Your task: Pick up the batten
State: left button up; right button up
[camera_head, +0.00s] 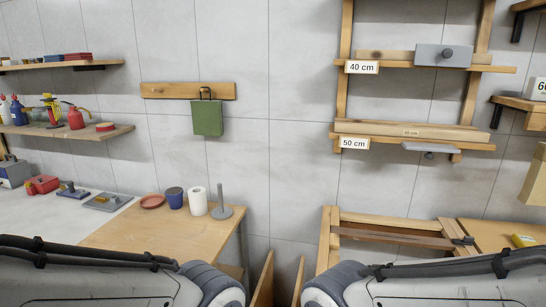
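A long pale wooden batten (410,131) with a small printed label lies along the rack shelf tagged 50 cm. A shorter piece of wood (398,56) lies on the shelf above, tagged 40 cm, partly behind a grey plate with a dark knob (442,56). Which piece the task means cannot be told for certain. My two forearms cross the bottom of the head view, low in front of the bench and rack. Neither gripper shows, and nothing is seen held.
A wooden bench (120,238) at left carries a paper roll (198,201), a blue cup (175,198) and a grey stand (222,200). A green bag (208,117) hangs from a wall rail. A wooden frame (400,222) stands below the rack. Wall shelves hold bottles and tools.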

aim_at(423, 132)
jog(key=z, duration=0.35)
jog(key=i, duration=0.25)
jog(key=z, duration=0.6)
